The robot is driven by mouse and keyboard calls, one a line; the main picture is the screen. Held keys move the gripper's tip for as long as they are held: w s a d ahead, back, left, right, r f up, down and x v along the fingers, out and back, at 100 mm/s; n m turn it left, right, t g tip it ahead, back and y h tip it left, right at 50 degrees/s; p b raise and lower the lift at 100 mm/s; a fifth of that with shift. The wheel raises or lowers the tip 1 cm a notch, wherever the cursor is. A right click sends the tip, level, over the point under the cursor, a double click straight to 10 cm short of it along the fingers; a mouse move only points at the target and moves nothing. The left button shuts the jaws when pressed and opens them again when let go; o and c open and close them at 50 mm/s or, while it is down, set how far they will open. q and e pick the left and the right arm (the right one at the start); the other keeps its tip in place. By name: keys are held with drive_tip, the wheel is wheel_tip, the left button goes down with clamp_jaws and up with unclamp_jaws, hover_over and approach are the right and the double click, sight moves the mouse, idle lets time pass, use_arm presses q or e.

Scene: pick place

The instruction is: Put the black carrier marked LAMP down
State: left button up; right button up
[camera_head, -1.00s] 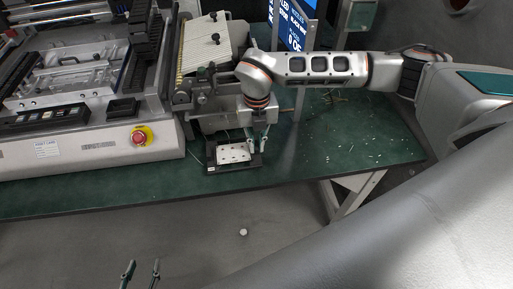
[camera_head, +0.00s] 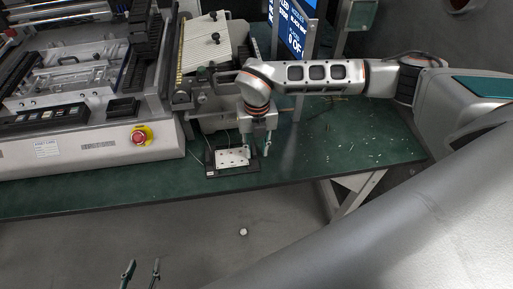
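The black carrier (camera_head: 209,165) is a small dark tray with a pale, dotted plate (camera_head: 232,157) in it. It is at the front part of the green table, below the machine's grey mechanism. A tiny pale label shows at its front left corner, too small to read. My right gripper (camera_head: 259,148) points down at the carrier's right side. Its fingers are small and partly overlap the carrier's edge, so I cannot tell whether they grip it. Whether the carrier fully touches the table is also unclear. My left gripper (camera_head: 141,272) is open and empty at the bottom edge, away from the table.
A large grey machine (camera_head: 80,155) with a red stop button (camera_head: 139,137) fills the left of the green table (camera_head: 340,150). A blue screen (camera_head: 293,25) stands behind my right arm. The table's right part is clear apart from pale scraps. A small white object (camera_head: 243,232) lies on the floor.

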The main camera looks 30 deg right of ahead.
wheel_tip(320, 180, up, 12)
idle(0.5)
idle(0.4)
